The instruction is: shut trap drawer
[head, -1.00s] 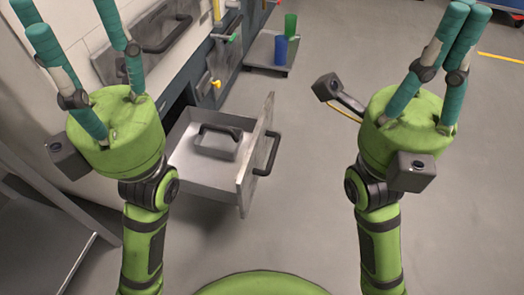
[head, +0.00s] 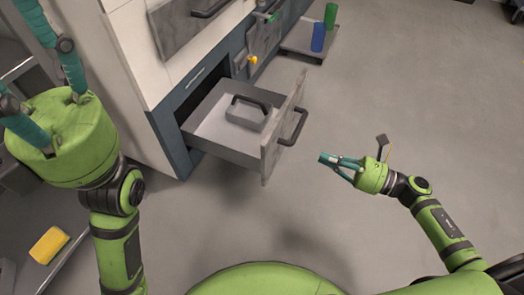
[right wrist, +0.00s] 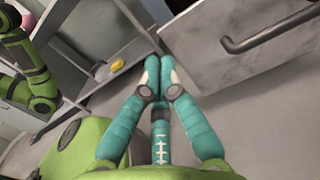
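The drawer (head: 210,135) is pulled well out of the low cabinet. Its grey front panel (head: 283,130) carries a dark bar handle (head: 297,128). A small grey block with a dark handle (head: 247,112) sits inside it. My right gripper (head: 324,158) is just right of the drawer front, apart from it, fingers together and empty. In the right wrist view its fingertips (right wrist: 158,62) meet beside the panel (right wrist: 230,55), with the handle (right wrist: 270,28) above right. My left gripper (head: 60,125) is at the upper left, fingers spread, tips outside the frame, touching no drawer.
Above the drawer are another grey front (head: 185,25) and a yellow knob (head: 253,59). A blue cup (head: 318,37) and green cup (head: 331,15) stand on a low platform at the back. A yellow item (head: 48,245) lies on a left shelf. Floor on the right is clear.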

